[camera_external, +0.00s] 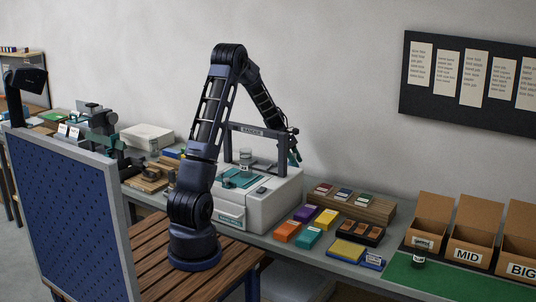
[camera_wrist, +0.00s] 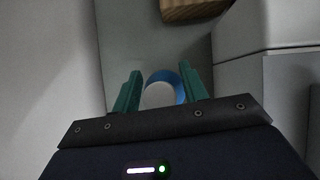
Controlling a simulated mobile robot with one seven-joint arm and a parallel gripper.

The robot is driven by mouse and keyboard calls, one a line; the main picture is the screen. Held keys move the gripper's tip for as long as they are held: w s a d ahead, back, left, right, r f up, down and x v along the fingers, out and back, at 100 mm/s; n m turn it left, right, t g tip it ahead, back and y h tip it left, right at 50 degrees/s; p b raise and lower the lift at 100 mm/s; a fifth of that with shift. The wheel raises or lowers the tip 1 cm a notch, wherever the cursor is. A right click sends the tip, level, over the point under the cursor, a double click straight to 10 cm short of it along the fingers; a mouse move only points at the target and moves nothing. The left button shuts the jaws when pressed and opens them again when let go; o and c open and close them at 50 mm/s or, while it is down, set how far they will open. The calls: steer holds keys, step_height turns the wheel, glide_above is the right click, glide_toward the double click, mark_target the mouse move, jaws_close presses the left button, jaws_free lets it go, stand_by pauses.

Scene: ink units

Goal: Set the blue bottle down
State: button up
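The blue bottle (camera_wrist: 180,95) shows in the wrist view from above, with a round pale top and a blue rim around it. It lies between the two green fingers of my gripper (camera_wrist: 161,86), and they appear to close on its sides. In the external view my gripper (camera_external: 294,158) hangs low behind the white machine, near the wall, and the bottle cannot be made out there. Whether the bottle's base touches the grey bench surface (camera_wrist: 150,35) is hidden.
The white machine (camera_external: 265,203) stands close beside my gripper. A wooden rack (camera_external: 372,211) with small boxes stands to its right; its edge shows in the wrist view (camera_wrist: 192,10). Colored boxes, a green mat (camera_external: 425,278) and cardboard bins (camera_external: 475,228) lie farther right.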

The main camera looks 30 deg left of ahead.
steer(key=shift+o, duration=0.2)
steer(key=v, duration=1.2)
steer(key=shift+r, duration=0.2)
